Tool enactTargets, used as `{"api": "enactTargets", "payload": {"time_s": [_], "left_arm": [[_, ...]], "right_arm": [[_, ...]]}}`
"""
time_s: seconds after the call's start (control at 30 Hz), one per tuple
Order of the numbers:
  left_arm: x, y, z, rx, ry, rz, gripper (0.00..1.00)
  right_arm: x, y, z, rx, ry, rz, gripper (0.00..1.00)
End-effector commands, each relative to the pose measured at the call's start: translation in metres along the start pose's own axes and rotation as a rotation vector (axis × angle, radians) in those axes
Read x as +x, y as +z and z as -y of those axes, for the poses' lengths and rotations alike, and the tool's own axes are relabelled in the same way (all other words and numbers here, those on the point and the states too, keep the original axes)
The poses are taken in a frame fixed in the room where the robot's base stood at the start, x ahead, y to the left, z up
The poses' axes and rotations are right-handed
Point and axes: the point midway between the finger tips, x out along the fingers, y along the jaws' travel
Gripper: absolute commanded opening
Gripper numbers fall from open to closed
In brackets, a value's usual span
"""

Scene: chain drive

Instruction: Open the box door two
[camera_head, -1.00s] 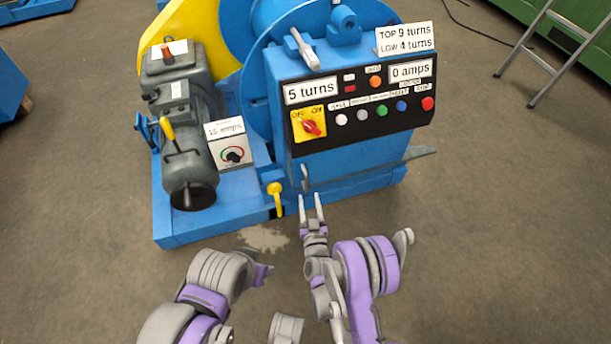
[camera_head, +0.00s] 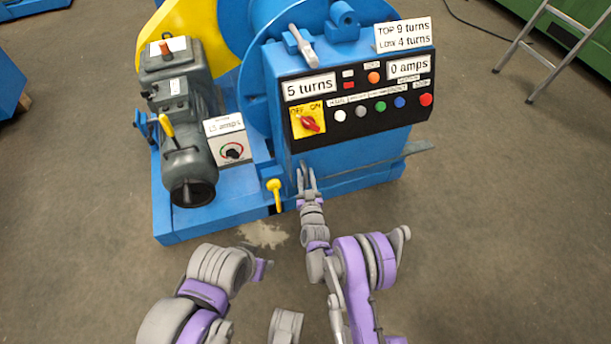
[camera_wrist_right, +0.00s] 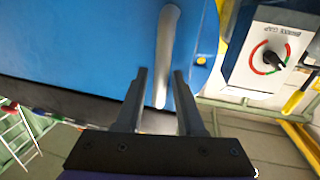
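The blue box (camera_head: 350,160) below the control panel fills much of the head view's middle. In the right wrist view its blue door face (camera_wrist_right: 80,45) carries a grey curved bar handle (camera_wrist_right: 166,50). My right gripper (camera_head: 308,178) is at the lower left of the box front. In the wrist view its two fingers (camera_wrist_right: 160,74) are apart, one on each side of the handle's free end, with gaps showing. The handle is hard to separate from the fingers in the head view. My left arm is at the lower left; its gripper fingers do not show.
A yellow-handled lever (camera_head: 274,190) stands just left of my right gripper. The control panel (camera_head: 355,100) is above it. A grey motor (camera_head: 185,130) and a dial box (camera_head: 231,148) are to the left. Open floor lies to the right.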

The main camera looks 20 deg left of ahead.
Motion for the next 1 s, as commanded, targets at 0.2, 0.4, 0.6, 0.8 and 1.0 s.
{"api": "enactTargets", "payload": {"time_s": [0.2, 0.4, 0.6, 0.8, 1.0], "left_arm": [[0.0, 0.0, 0.0, 0.0, 0.0, 0.0, 0.5], [0.0, 0.0, 0.0, 0.0, 0.0, 0.0, 0.5], [0.0, 0.0, 0.0, 0.0, 0.0, 0.0, 0.5], [0.0, 0.0, 0.0, 0.0, 0.0, 0.0, 0.5], [0.0, 0.0, 0.0, 0.0, 0.0, 0.0, 0.5]], "right_arm": [[-0.0002, -0.0001, 0.0001, 0.0, 0.0, 0.0, 0.0], [-0.0002, -0.0001, 0.0001, 0.0, 0.0, 0.0, 0.0], [-0.0003, -0.0001, 0.0001, 0.0, 0.0, 0.0, 0.0], [-0.0003, -0.0001, 0.0001, 0.0, 0.0, 0.0, 0.0], [-0.0003, -0.0001, 0.0001, 0.0, 0.0, 0.0, 0.0]]}}
